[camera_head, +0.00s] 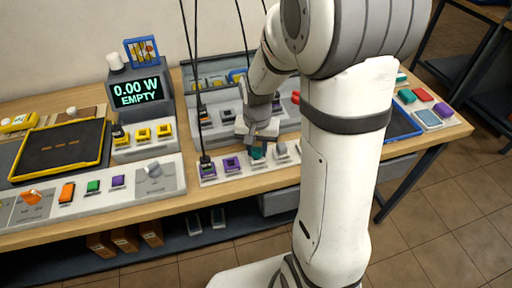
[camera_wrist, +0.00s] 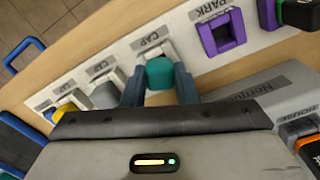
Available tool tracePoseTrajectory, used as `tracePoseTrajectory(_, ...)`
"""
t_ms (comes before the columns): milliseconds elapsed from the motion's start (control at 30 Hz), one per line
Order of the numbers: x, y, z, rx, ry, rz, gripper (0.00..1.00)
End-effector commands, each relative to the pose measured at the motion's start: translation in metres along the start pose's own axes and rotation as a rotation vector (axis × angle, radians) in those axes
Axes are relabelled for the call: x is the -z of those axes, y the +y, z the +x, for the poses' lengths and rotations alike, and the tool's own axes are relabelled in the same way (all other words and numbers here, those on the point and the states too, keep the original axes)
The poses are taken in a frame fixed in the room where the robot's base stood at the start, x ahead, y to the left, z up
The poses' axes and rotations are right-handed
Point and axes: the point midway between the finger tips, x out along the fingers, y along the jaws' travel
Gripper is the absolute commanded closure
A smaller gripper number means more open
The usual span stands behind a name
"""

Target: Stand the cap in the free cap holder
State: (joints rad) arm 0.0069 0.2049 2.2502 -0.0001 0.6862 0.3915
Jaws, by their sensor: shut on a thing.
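My gripper (camera_wrist: 159,82) is shut on a teal cap (camera_wrist: 159,72), with one blue-grey finger on each side of it. The cap is at a white cap holder (camera_wrist: 153,47) labelled CAP, overlapping its front part. I cannot tell whether the cap is seated in this holder or just above it. In the head view my gripper (camera_head: 262,136) points down at the strip of holders, with the teal cap (camera_head: 257,153) under it. Beside it in the wrist view, a grey cap (camera_wrist: 104,95) and a yellow cap (camera_wrist: 65,109) stand at other CAP holders.
Purple square sockets (camera_wrist: 222,34), one labelled PARK, sit on the same strip. A black plug (camera_head: 205,160) with a cable stands at the strip's left end. A display (camera_head: 140,92) reads "0.00 W EMPTY". A blue-rimmed tray (camera_head: 402,124) lies right of my arm.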

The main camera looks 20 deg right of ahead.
Motion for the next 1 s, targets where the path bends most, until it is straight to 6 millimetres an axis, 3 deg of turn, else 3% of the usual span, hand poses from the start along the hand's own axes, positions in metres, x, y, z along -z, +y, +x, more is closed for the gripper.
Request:
tracePoseTrajectory(267,0.0,0.0,0.007,0.0,0.0,0.001,0.95)
tracePoseTrajectory(300,0.0,0.0,0.007,0.0,0.0,0.001,0.73)
tracePoseTrajectory(400,0.0,0.0,0.006,0.0,0.0,0.001,0.65)
tracePoseTrajectory(733,0.0,0.001,0.002,0.0,0.0,0.001,0.65)
tracePoseTrajectory(1000,0.0,0.0,-0.019,0.0,0.0,0.001,0.65)
